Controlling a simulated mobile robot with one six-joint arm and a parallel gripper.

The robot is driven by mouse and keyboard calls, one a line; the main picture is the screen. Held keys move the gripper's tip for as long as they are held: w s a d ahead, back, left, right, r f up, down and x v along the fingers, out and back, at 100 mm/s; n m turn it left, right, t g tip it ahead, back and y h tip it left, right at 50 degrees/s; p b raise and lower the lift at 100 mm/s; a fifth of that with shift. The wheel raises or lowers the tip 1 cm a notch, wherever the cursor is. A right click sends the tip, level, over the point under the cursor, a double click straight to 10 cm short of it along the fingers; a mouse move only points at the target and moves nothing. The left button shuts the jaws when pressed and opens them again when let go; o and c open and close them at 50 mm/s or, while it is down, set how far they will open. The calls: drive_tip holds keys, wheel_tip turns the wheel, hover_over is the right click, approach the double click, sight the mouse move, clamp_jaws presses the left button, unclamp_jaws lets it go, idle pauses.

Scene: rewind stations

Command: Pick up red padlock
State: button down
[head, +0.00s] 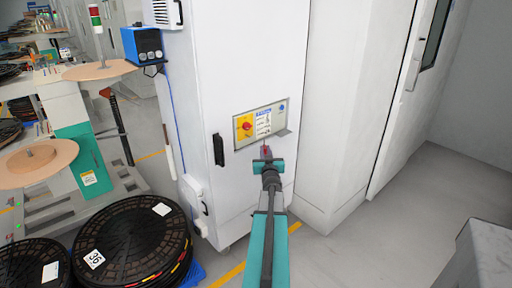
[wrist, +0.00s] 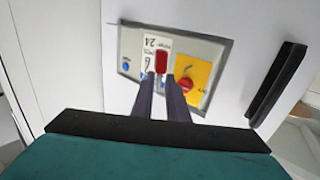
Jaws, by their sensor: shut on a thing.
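The red padlock (wrist: 161,62) is at the tips of my gripper (wrist: 163,80) in the wrist view, in front of the control panel. My gripper is shut on it. In the head view the padlock (head: 266,151) is a small red spot at the end of my gripper (head: 266,158), just below the panel's lower edge. I cannot tell whether the padlock touches the panel. The panel (head: 273,119) is grey, with a red rotary switch on a yellow plate (head: 244,126), a white label and blue buttons.
The panel is on a tall white cabinet (head: 220,60) with a black handle (head: 219,149). Stacked black reels (head: 125,240) stand at the lower left, near a machine with tan discs (head: 40,160). A grey box (head: 485,250) is at the lower right. Floor (head: 400,220) between is clear.

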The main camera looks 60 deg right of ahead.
drive_tip(key=shift+s+a, duration=0.3)
drive_tip(key=shift+s, duration=0.6)
drive_tip(key=shift+s+a, duration=0.25)
drive_tip(key=shift+s, duration=0.65)
drive_tip(key=shift+s+a, duration=0.3)
drive_tip(key=shift+s, duration=0.6)
